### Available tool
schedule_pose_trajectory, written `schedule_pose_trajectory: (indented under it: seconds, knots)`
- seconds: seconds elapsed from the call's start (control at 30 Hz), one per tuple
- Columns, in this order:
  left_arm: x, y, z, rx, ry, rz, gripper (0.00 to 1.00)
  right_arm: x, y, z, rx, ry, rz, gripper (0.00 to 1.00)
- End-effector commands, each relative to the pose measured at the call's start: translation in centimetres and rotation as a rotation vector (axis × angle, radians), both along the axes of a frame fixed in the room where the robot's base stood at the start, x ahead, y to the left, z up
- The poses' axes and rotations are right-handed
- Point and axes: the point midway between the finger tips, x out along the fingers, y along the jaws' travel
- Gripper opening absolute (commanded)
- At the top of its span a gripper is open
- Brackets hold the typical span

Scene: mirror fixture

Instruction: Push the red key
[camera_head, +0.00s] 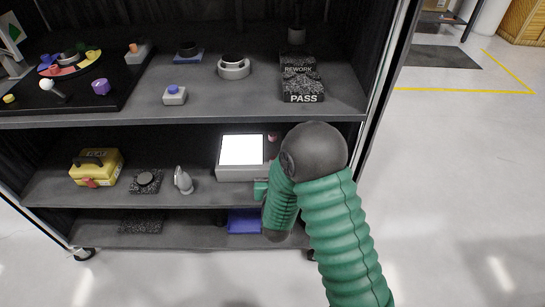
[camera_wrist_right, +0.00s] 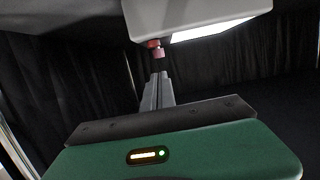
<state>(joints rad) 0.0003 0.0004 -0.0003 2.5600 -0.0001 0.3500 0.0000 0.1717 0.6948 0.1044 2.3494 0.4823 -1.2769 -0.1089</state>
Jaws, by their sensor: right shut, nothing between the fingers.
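A pale grey box with a bright white screen (camera_head: 241,150) stands on the middle shelf. A small reddish key (camera_head: 273,136) shows at its upper right, partly hidden by my right arm. In the right wrist view the box (camera_wrist_right: 190,14) is at the top, with the red key (camera_wrist_right: 154,44) at its edge and a pinkish part just beneath. My right gripper (camera_wrist_right: 160,76) is shut and empty, its fingertips just below the key in the picture; contact cannot be made out. In the head view my right arm hides the fingertips. My left gripper is out of view.
The upper shelf (camera_head: 215,110) overhangs the box and holds a PASS block (camera_head: 302,80) and a grey ring (camera_head: 233,67). A yellow case (camera_head: 96,167) and a grey knob-like object (camera_head: 183,180) stand left on the middle shelf. A blue bin (camera_head: 244,221) is below.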

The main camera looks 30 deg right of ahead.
Motion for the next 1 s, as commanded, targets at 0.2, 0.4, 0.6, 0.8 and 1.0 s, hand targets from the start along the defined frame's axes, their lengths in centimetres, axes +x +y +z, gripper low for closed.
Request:
schedule_pose_trajectory:
  seconds: [0.2,0.4,0.6,0.8,1.0]
  knots:
    - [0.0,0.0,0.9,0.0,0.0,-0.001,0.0,-2.5,1.5,1.0,-0.002,-0.003,0.0,0.0]
    - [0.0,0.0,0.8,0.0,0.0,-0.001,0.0,-2.7,1.7,1.0,-0.003,-0.005,-0.001,0.0]
    - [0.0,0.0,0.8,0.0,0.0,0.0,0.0,-2.7,1.7,1.0,-0.003,-0.006,-0.001,0.0]
    - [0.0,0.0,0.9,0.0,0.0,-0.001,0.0,-2.5,2.3,0.8,0.023,0.019,0.021,0.0]
    - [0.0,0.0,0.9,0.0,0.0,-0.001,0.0,-3.3,8.4,-0.8,0.207,0.29,0.227,0.0]
